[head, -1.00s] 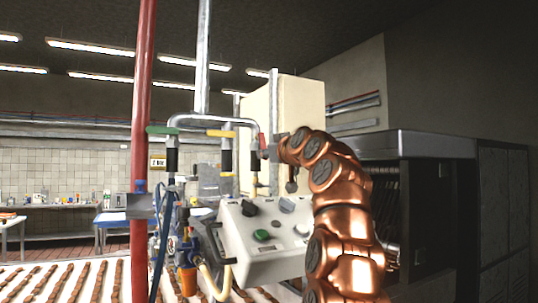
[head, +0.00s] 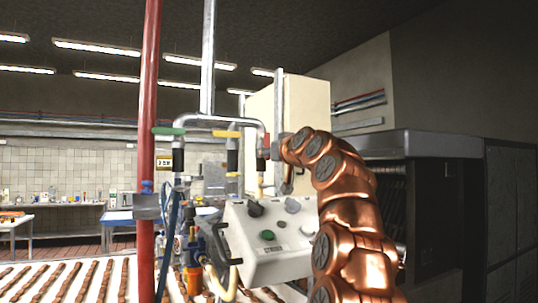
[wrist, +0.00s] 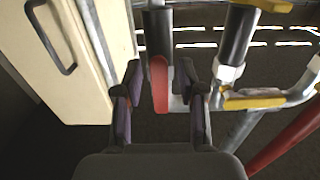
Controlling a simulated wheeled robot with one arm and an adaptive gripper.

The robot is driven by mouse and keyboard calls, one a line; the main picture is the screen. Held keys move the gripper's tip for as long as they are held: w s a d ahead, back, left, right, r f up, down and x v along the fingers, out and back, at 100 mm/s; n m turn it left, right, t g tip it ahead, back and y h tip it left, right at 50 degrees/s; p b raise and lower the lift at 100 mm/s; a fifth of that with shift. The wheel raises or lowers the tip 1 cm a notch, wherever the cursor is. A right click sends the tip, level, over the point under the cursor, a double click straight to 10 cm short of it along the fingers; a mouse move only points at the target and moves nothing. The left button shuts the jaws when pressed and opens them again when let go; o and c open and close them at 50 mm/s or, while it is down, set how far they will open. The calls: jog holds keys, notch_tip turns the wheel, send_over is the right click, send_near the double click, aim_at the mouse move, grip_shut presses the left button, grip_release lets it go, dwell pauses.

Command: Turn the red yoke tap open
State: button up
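The red tap handle (wrist: 160,84) shows in the wrist view as a flat, upright lever beside a dark valve body. It lies in the gap between the two fingers of my gripper (wrist: 162,70). The fingers are spread, with visible space on both sides of the handle. In the head view the red tap (head: 266,140) is small, at the right end of the bent metal pipe. My gripper (head: 282,150) is just right of it, its fingers mostly hidden by my copper arm.
Green (head: 168,131) and yellow (head: 226,134) tap handles sit left of the red one; a yellow handle (wrist: 255,100) is right in the wrist view. A white control box (head: 268,262) stands below. A cream cabinet (head: 305,105) is behind. A red pipe (head: 149,90) rises at left.

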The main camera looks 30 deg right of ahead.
dwell(0.4)
jog(key=s+a, duration=0.1)
jog(key=s, duration=1.1)
dwell(0.5)
dwell(0.6)
